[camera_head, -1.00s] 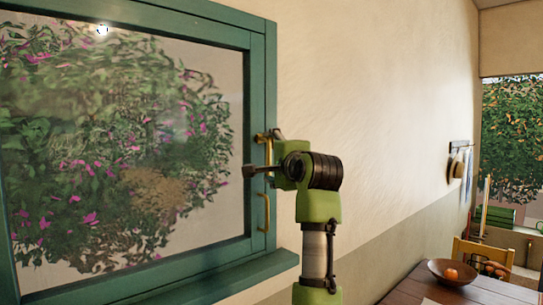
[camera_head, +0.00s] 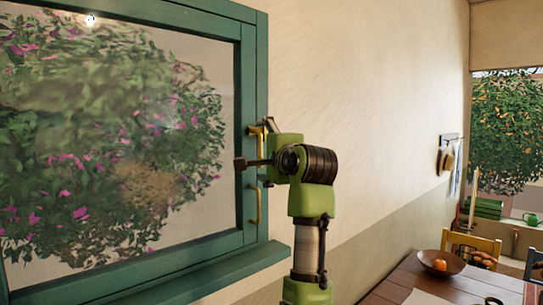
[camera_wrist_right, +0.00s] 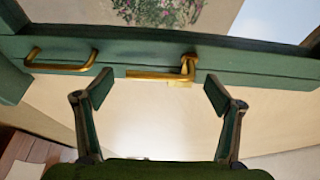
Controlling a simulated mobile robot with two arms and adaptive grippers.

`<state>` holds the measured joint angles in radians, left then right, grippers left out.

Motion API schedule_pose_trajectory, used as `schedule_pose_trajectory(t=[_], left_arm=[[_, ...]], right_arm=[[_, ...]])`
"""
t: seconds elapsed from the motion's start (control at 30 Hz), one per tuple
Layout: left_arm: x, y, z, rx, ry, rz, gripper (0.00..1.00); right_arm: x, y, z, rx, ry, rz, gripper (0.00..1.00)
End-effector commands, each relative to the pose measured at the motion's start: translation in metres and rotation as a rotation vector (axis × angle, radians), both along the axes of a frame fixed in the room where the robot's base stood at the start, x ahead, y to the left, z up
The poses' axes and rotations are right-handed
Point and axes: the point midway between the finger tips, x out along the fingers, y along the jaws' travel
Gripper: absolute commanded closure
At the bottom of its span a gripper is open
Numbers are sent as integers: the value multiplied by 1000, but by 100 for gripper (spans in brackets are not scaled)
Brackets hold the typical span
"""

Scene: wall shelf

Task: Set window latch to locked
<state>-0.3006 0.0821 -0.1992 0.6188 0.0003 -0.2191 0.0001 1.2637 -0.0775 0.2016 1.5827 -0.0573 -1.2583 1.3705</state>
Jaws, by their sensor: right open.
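The brass window latch (camera_head: 256,131) sits on the green window frame's right stile in the head view, partly hidden by my right gripper. In the right wrist view the latch (camera_wrist_right: 160,74) has a long bar lying along the frame and a short pivot post at its right end. My right gripper (camera_wrist_right: 159,88) is open and empty, its two fingertips apart on either side of the latch bar and close to it. I cannot tell whether they touch it. In the head view the right gripper (camera_head: 254,148) is at the frame, beside the latch. My left gripper is not in view.
A fixed brass pull handle (camera_head: 255,206) is below the latch; it also shows in the wrist view (camera_wrist_right: 62,56). The window sill (camera_head: 200,277) juts out below. A wooden table (camera_head: 400,284) with a bowl (camera_head: 437,264) stands at the lower right, with a yellow chair (camera_head: 472,241) behind.

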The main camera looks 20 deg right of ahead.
Motion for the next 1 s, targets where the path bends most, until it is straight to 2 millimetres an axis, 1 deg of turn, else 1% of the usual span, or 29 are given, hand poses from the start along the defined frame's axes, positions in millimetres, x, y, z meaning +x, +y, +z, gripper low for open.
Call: schedule_pose_trajectory(t=[0.3,0.5,0.6,0.7,1.0], left_arm=[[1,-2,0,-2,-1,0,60],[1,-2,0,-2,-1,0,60],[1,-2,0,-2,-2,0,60],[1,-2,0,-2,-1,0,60],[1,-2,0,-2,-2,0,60]], right_arm=[[-57,3,-1,3,0,1,15],[-88,4,-2,3,1,1,15],[-98,4,-2,3,3,1,15],[-103,5,-3,3,5,1,15],[-104,5,-3,3,5,1,15]])
